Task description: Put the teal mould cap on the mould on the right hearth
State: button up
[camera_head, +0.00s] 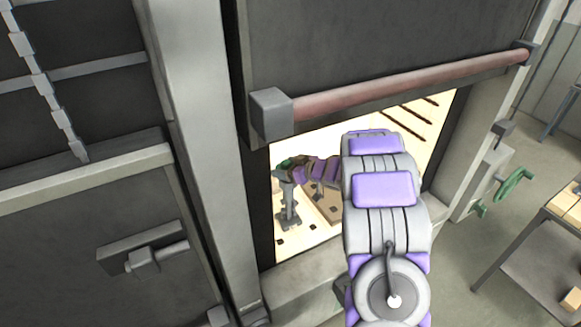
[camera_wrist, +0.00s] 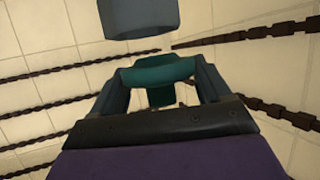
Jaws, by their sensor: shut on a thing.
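The teal mould cap (camera_wrist: 160,72) is between the fingers of my gripper (camera_wrist: 160,88) in the wrist view, and the gripper is shut on it. In the head view a small teal patch of the cap (camera_head: 284,164) shows at my gripper, inside the lit furnace opening. A grey upright piece on a post (camera_head: 289,208) stands just below it there. A blue-grey round body (camera_wrist: 138,18) shows beyond the cap at the top of the wrist view, apart from it. I cannot tell whether either is the mould. My arm hides much of the right side of the opening.
The raised door with its reddish bar (camera_head: 400,85) hangs above my arm. A grey frame post (camera_head: 200,150) bounds the opening at left, and a sill (camera_head: 310,285) runs below. Dark ribbed rods (camera_wrist: 50,104) line the pale tiles. A bench (camera_head: 545,240) stands outside at right.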

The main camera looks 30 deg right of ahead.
jog(key=shift+d+f+p, duration=0.15)
jog(key=shift+d+p, duration=0.15)
jog(key=shift+d, duration=1.25)
jog(key=shift+a+p, duration=0.4)
jog(key=shift+a, duration=0.6)
jog(key=shift+d, duration=1.2)
jog(key=shift+a+f, duration=0.25)
jog(key=shift+a, duration=0.75)
jog(key=shift+d+f, duration=0.55)
jog(key=shift+d, duration=0.35)
jog(key=shift+a+f+b, duration=0.1)
jog(key=shift+a+b, duration=0.2)
jog(key=shift+a, duration=0.5)
jog(key=shift+d+r+p, duration=0.55)
jog(key=shift+d+p, duration=0.1)
jog(key=shift+a+r, duration=0.1)
jog(key=shift+r, duration=0.1)
jog(key=shift+a, duration=0.45)
jog(key=shift+d, duration=0.35)
